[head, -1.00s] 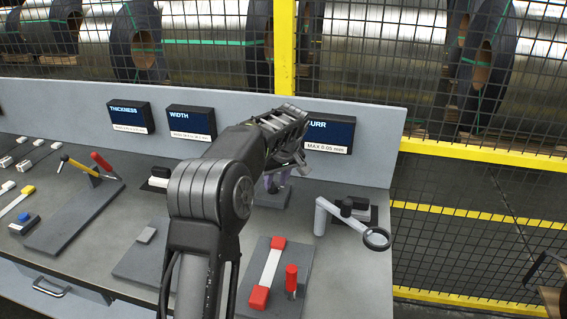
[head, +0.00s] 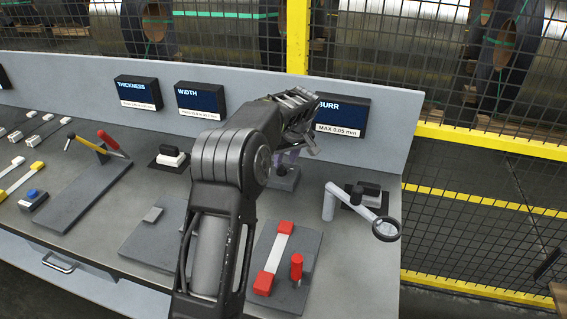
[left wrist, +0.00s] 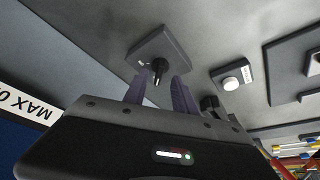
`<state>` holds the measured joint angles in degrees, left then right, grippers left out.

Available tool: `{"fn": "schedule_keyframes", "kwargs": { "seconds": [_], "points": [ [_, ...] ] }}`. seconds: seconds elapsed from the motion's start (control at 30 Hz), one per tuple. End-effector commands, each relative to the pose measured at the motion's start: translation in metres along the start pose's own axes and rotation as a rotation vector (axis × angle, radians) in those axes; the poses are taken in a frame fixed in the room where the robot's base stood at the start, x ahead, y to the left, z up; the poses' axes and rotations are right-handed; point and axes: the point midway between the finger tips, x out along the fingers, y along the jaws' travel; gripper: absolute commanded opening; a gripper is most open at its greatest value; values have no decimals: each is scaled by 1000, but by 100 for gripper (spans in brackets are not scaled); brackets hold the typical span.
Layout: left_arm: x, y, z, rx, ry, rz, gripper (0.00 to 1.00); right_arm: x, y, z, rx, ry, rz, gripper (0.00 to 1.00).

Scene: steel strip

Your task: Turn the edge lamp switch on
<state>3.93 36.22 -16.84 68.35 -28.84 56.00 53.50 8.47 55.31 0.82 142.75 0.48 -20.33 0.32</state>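A small black switch knob (left wrist: 160,66) stands on a square grey plate (left wrist: 172,45) in the left wrist view; I take it to be the edge lamp switch. My left gripper (left wrist: 160,85) has its two purple fingers apart, pointing at the plate, with the knob between their tips in the picture. Whether they touch it cannot be told. In the head view my left gripper (head: 287,157) is over the same grey plate (head: 287,181), and the arm and fingers hide most of the knob. My right gripper is not in view.
The BURR display (head: 343,115) stands close behind my left gripper. A magnifier on a post (head: 386,229) is to the right. A red-ended gauge block (head: 272,260) and a red-handled peg (head: 296,268) are in front. A white button (left wrist: 231,83) sits near the switch.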

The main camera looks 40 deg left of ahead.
Motion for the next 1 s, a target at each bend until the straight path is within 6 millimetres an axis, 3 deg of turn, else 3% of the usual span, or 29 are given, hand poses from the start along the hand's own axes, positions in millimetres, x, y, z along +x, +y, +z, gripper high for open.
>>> {"fn": "schedule_keyframes", "kwargs": {
  "seconds": [0.23, 0.57, 1.0],
  "points": [
    [32, 0, 0, 0, -1, -1, 33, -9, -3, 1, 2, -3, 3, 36],
    [39, 0, 0, -1, 0, 0, 33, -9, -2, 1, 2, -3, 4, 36],
    [38, 0, 0, 0, 0, 0, 0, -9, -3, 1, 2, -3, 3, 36]
  ]
}}
